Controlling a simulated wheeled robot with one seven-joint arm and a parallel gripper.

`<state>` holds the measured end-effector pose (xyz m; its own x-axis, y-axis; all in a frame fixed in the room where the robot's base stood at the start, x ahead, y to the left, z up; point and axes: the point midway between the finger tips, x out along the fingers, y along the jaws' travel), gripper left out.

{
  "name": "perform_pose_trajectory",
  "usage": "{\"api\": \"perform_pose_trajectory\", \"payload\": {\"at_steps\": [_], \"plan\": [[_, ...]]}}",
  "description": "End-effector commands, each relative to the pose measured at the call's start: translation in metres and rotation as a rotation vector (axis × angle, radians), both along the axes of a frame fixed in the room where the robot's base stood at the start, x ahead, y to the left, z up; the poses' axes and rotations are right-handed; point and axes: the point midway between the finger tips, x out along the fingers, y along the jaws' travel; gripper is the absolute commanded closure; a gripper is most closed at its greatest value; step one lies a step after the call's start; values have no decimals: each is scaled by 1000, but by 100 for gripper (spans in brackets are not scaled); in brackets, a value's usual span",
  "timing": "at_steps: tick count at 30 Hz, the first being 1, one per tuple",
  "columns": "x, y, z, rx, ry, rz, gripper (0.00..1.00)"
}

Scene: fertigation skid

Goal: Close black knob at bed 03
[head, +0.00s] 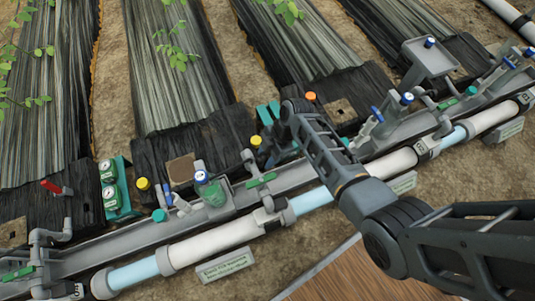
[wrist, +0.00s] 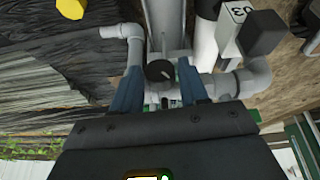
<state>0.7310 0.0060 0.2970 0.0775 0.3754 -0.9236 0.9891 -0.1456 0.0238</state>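The black knob (wrist: 160,71) shows in the wrist view as a round black disc with a thin pale mark, on grey pipework. An upside-down 03 label (wrist: 238,12) is up and right of it. My gripper (wrist: 158,75) is open, with one blue finger left of the knob and one right of it. Dark gaps show between fingers and knob, so I see no contact; depth is unclear. In the head view my arm reaches over the skid from the right. Its end covers the pipework there, and I cannot pick out the knob.
In the wrist view a dark square block (wrist: 265,34) and grey pipes stand close at right, and a yellow cap (wrist: 70,8) is upper left.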

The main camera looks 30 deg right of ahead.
Motion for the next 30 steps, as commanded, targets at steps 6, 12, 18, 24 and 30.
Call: {"api": "perform_pose_trajectory", "payload": {"at_steps": [6, 12, 18, 24, 30], "plan": [[0, 0, 0, 0, 0, 0, 78], [-1, 0, 0, 0, 1, 0, 95], [0, 0, 0, 4, 17, 0, 95], [3, -1, -1, 19, 96, 0, 95], [5, -2, -3, 49, 241, 0, 95]]}}
